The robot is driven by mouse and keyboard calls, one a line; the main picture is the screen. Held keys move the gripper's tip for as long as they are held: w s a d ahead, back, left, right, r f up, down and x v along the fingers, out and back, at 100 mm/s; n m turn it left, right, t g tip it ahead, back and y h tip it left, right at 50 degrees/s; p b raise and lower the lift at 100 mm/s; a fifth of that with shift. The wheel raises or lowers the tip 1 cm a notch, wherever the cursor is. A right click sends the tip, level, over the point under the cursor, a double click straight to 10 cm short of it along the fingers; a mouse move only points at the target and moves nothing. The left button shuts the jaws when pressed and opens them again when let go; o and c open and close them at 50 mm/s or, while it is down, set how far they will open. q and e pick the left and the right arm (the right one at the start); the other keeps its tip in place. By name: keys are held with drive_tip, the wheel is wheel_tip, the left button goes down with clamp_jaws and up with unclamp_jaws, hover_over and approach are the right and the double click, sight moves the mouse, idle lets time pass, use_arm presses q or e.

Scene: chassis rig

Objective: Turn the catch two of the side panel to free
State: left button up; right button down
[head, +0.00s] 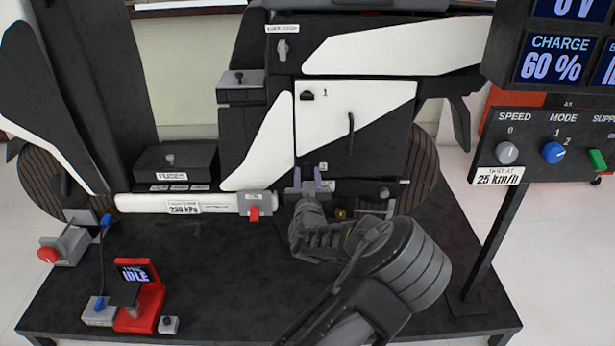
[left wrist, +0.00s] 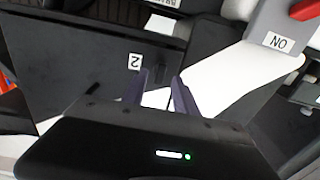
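The black-and-white side panel (head: 375,105) is upright on the chassis, with a dark handle and a catch marked 1 (head: 307,96) near its top left. My left gripper (head: 308,178) is at the panel's lower edge, its two purple-grey fingers apart. In the left wrist view, the label 2 (left wrist: 134,61) is on the dark surface beside the fingertips. Catch two (left wrist: 161,74) is a small dark piece in line with the gap between the fingers (left wrist: 160,77). Contact cannot be told. In the head view the gripper largely hides this catch. My right gripper is out of view.
A grey block with a red switch (head: 254,212) sits just left of my gripper; it also shows in the left wrist view (left wrist: 280,38). A control board (head: 550,145) stands at right. A red display stand (head: 140,300) is on the black platform at front left.

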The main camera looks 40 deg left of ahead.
use_arm(q)
drive_tip(key=shift+w+a, duration=0.45)
drive_tip(key=shift+w, duration=0.1)
clamp_jaws()
